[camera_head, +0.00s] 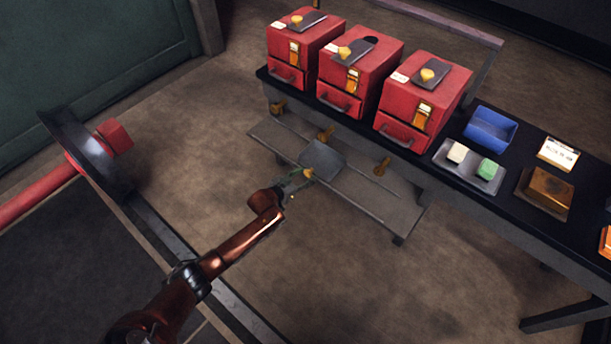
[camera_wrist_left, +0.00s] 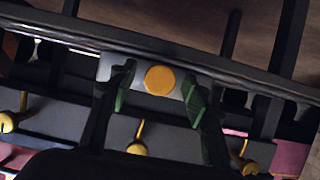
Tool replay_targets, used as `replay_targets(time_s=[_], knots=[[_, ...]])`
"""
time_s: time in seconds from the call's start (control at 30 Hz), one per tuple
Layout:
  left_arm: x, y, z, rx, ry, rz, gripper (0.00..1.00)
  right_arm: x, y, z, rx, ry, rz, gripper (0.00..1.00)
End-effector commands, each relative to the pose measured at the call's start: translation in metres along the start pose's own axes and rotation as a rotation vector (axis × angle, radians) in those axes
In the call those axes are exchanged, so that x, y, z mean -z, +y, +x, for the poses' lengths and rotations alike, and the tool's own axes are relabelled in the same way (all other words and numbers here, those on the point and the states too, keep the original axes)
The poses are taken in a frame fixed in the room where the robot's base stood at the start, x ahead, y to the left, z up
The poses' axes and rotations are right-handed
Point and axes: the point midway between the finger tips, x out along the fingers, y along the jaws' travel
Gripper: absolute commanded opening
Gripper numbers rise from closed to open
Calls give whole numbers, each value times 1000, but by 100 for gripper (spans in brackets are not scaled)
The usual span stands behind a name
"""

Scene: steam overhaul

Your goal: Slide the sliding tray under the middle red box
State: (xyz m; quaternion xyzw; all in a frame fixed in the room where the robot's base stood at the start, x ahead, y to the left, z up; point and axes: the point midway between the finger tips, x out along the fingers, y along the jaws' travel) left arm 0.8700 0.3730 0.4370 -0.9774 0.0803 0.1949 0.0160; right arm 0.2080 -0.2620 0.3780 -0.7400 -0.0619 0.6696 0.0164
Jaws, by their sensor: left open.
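The sliding tray (camera_head: 322,160) is a grey square plate with a yellow knob (camera_head: 308,174) on its near side. It sits on the low rail frame in front of the table, roughly near the middle peg. The middle red box (camera_head: 365,88) stands on the table between two similar boxes. My left gripper (camera_head: 296,182) is at the tray's knob. In the left wrist view, its green fingers (camera_wrist_left: 160,92) are apart, with the round yellow knob (camera_wrist_left: 160,80) showing between them. I cannot tell whether they touch it. My right gripper is not in view.
The rail frame (camera_head: 375,208) runs along the table's front. Yellow pegs (camera_head: 381,166) stick out from the table's front edge. A blue bin (camera_head: 490,131) and a grey tray (camera_head: 468,171) with two blocks stand right of the boxes. The near floor is mostly clear.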

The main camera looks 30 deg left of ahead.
Motion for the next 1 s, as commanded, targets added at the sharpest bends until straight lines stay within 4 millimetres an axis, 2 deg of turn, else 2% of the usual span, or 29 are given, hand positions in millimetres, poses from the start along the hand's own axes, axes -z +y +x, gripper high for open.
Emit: replay_targets(time_s=[0.17, 0.27, 0.7, 0.83, 1.0], knots=[[0, 0, -4, -1, 1, 0, 44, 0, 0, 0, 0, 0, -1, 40], [-2, 0, -13, -1, 0, -1, 44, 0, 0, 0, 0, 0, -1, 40], [-1, 0, -92, 0, 0, 0, 44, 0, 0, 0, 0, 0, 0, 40], [-1, 0, -109, 0, -1, 1, 44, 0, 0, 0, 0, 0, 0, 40], [0, 0, -119, 0, 0, 0, 44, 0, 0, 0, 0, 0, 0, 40]])
